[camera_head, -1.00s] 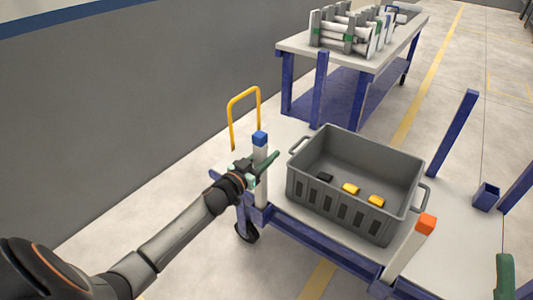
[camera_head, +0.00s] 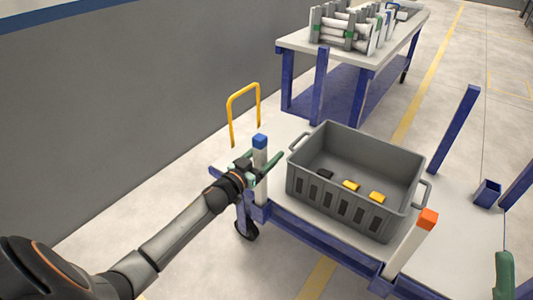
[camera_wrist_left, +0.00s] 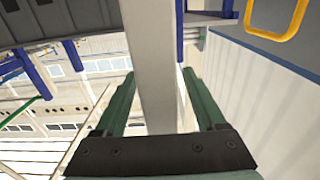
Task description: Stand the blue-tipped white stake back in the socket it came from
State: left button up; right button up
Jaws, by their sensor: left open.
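The white stake with the blue tip (camera_head: 260,141) stands upright at the left corner of the cart, its lower end at a blue corner socket (camera_head: 258,214). Its seating depth cannot be told. My left gripper (camera_head: 270,164) is open at the stake's upper part. In the left wrist view, the white shaft (camera_wrist_left: 152,70) runs between the two green fingers (camera_wrist_left: 161,105), with a gap on each side. A green finger of my right gripper (camera_head: 504,275) shows at the lower right edge; its opening cannot be told.
A grey crate (camera_head: 340,205) with yellow and black items stands on the cart beside the stake. An orange-tipped white stake (camera_head: 412,240) stands at the cart's near side. A blue socket (camera_head: 487,194) at the right is empty. A yellow hoop (camera_head: 243,90) and pipe table (camera_head: 300,47) are behind.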

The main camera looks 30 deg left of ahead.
pick_arm(q)
jog(key=shift+s+f, duration=0.1)
jog(key=shift+f, duration=0.05)
jog(key=s, duration=0.2)
jog(key=s+p, duration=0.1)
jog(key=s, duration=0.2)
jog(key=s+p, duration=0.1)
jog(key=s, duration=0.1)
jog(key=shift+s+a, duration=0.3)
jog(key=shift+s, duration=0.05)
jog(key=p, duration=0.1)
send_near(257, 162)
jog(key=shift+w, duration=0.95)
pick_arm(e)
jog(key=w+d+f+m+h, duration=0.1)
jog(key=w+f+m+h, duration=0.3)
jog(key=h, duration=0.1)
jog(key=shift+w+h, duration=0.2)
jog(key=shift+h, duration=0.2)
